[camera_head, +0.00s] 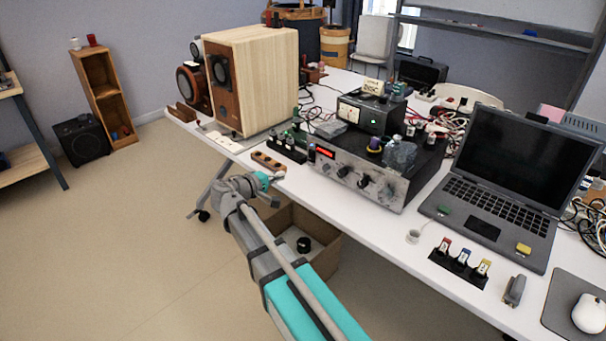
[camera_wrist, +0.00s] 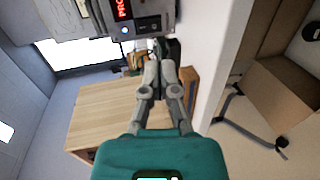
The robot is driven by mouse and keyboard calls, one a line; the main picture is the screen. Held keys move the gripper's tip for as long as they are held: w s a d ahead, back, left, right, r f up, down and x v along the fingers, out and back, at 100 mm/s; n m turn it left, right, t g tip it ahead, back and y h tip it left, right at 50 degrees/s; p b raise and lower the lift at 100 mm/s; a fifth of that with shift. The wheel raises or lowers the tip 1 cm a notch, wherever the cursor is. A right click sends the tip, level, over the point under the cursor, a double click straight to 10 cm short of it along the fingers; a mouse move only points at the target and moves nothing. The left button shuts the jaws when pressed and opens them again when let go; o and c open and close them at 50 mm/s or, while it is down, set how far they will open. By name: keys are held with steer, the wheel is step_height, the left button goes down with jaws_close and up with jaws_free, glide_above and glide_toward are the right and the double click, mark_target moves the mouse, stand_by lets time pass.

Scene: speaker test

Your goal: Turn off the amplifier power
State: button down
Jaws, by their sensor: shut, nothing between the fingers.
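The amplifier (camera_head: 375,192) is a dark box with a silver front panel, knobs and a lit red display at its left end. It stands on the white table (camera_head: 395,240). In the wrist view, part of its front (camera_wrist: 145,28) shows at the top, with red lettering and a small blue-lit round button (camera_wrist: 124,30). My gripper (camera_head: 280,177) is at the table's front edge, left of and below the amplifier's display. In the wrist view its fingers (camera_wrist: 160,66) are together and empty, with the tips just below the panel in the picture, apart from the button.
A wooden speaker (camera_head: 265,80) stands left of the amplifier. A small strip with round sockets (camera_head: 267,161) lies near the table edge by my gripper. A laptop (camera_head: 500,190) is to the right. An open cardboard box (camera_head: 325,255) sits below the table.

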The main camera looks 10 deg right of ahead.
mark_target(310, 159)
steer(key=shift+w+a+n+t, duration=0.15)
steer(key=shift+w+a+t, duration=0.05)
steer(key=shift+a, duration=0.25)
steer(key=shift+w+a+n+t, duration=0.15)
steer(key=shift+a+t, duration=0.05)
steer(key=shift+a, duration=0.2)
steer(key=shift+d+b, duration=0.1)
steer(key=shift+b, duration=0.2)
steer(key=b+x, duration=0.2)
steer(key=x, duration=1.2)
steer(key=shift+r, duration=0.15)
